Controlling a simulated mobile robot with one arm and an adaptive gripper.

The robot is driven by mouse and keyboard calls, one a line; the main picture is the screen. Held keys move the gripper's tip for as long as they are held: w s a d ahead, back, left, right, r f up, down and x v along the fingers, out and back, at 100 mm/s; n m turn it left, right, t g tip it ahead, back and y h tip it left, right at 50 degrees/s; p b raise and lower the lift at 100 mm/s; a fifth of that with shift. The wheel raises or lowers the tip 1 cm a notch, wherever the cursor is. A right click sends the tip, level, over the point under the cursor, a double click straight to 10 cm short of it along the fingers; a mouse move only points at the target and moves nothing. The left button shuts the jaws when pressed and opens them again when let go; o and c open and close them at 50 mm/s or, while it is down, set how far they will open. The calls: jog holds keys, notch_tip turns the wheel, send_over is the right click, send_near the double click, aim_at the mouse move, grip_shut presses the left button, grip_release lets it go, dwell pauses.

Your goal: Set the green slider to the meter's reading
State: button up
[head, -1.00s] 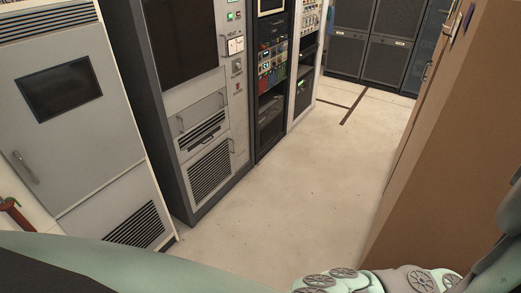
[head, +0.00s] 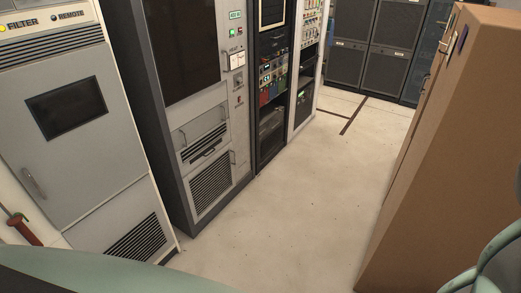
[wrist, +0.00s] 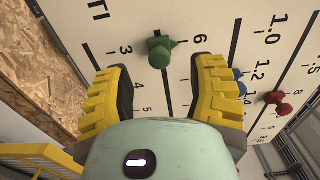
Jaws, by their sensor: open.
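The green slider (wrist: 160,50) shows in the wrist view. It is a small green knob on a black vertical slot in a white scale panel (wrist: 255,12). The number 3 is to its left and a 6 is to its right. My gripper (wrist: 160,70) has its two yellow-padded fingers spread, one on each side of the slot just below the knob. I cannot tell whether either finger touches it. A blue slider (wrist: 239,75), partly hidden by the right finger, and a red slider (wrist: 283,107) are further right. I cannot make out a meter reading in either view.
In the head view, a grey cabinet (head: 85,150) and equipment racks (head: 212,120) line the left. A tall brown box-like cabinet (head: 445,150) stands at the right. Pale floor (head: 290,220) is clear between them. A yellow frame (wrist: 35,152) is at the wrist view's lower left.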

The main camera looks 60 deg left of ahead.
jog(key=shift+p+x, duration=0.5)
jog(key=shift+x, duration=1.65)
grip_shut()
jog(key=shift+s, duration=0.1)
